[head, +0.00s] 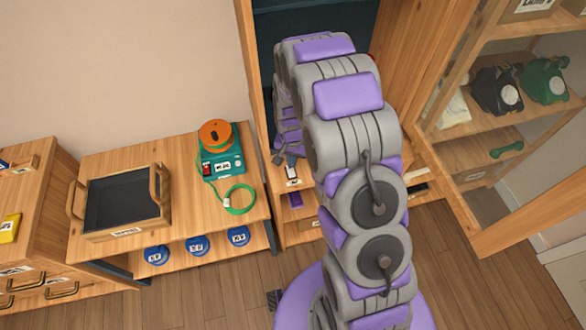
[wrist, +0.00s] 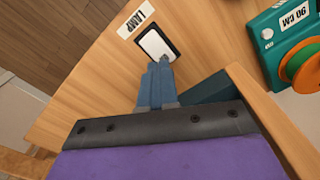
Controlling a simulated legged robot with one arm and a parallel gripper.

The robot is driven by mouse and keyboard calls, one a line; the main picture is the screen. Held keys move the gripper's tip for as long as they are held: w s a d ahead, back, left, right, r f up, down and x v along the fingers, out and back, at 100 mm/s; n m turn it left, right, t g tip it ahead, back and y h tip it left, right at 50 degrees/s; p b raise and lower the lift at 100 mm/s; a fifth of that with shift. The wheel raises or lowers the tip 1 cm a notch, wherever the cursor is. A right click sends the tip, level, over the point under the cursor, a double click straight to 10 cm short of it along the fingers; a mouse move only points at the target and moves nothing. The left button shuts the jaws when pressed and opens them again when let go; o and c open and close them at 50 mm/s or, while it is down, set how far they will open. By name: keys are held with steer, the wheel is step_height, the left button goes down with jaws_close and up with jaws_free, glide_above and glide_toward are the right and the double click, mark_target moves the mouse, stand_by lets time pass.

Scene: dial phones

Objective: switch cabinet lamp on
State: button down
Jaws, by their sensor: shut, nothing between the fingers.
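The lamp switch (wrist: 155,43) is a white rocker in a dark frame on a wooden panel, beside a label reading LAMP (wrist: 136,19) in the wrist view. My gripper (wrist: 161,67) is shut and empty, its blue-grey fingertips at the switch's near edge. Whether they touch it or hover just above, I cannot tell. In the head view the switch (head: 292,171) is small, on the cabinet's front ledge left of my arm. The cabinet (head: 262,60) has a dark interior, largely hidden behind my arm. The lamp itself is not visible.
A green device with an orange spool (head: 216,135) and green cord stands on the bench at left, with a wooden tray (head: 123,232) beside it. An open glazed door (head: 480,215) is at right, with dial phones (head: 497,92) on shelves behind it.

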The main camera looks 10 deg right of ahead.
steer(key=shift+a+f, duration=0.25)
steer(key=shift+a, duration=0.6)
steer(key=shift+d+f, duration=0.2)
steer(key=shift+d, duration=0.55)
steer(key=shift+a+f, duration=0.2)
steer(key=shift+a, duration=0.35)
steer(key=shift+d+r+p, duration=0.2)
steer(key=shift+r+p, duration=0.1)
steer(key=shift+r, duration=0.35)
steer(key=shift+d+r+p, duration=0.15)
steer(key=shift+r+p, duration=0.1)
steer(key=shift+r, duration=0.4)
steer(key=shift+a+r+p, duration=0.2)
steer(key=shift+r+p, duration=0.35)
steer(key=shift+r, duration=1.65)
